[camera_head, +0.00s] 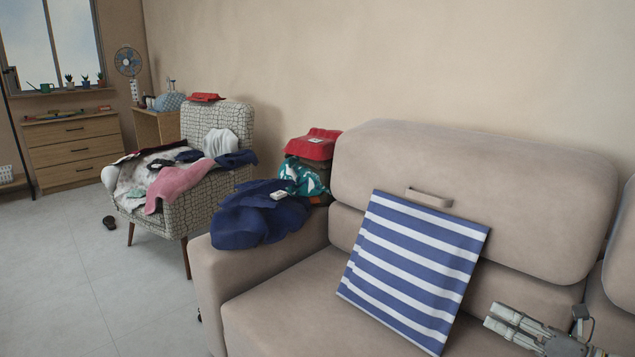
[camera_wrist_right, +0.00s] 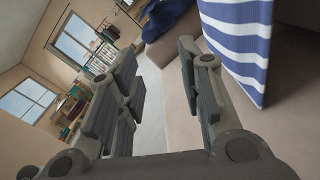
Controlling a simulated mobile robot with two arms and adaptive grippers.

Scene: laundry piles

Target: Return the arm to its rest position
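My right gripper (camera_head: 510,328) is at the lower right of the head view, above the sofa seat and right of the striped bag. In the right wrist view my right gripper (camera_wrist_right: 160,90) has its two fingers spread apart with nothing between them. The blue and white striped bag (camera_head: 412,268) leans against the sofa backrest; it also shows at the upper right of the wrist view (camera_wrist_right: 238,40), beside the fingers and apart from them. My left gripper is not in either view.
The beige sofa (camera_head: 285,318) fills the right side, with dark blue clothing (camera_head: 245,222) and a red item (camera_head: 313,145) on its left armrest. A patterned armchair (camera_head: 222,190) holds a clothes pile. Grey floor (camera_head: 75,265) is mostly clear at left. A wooden dresser (camera_head: 75,155) stands at the back.

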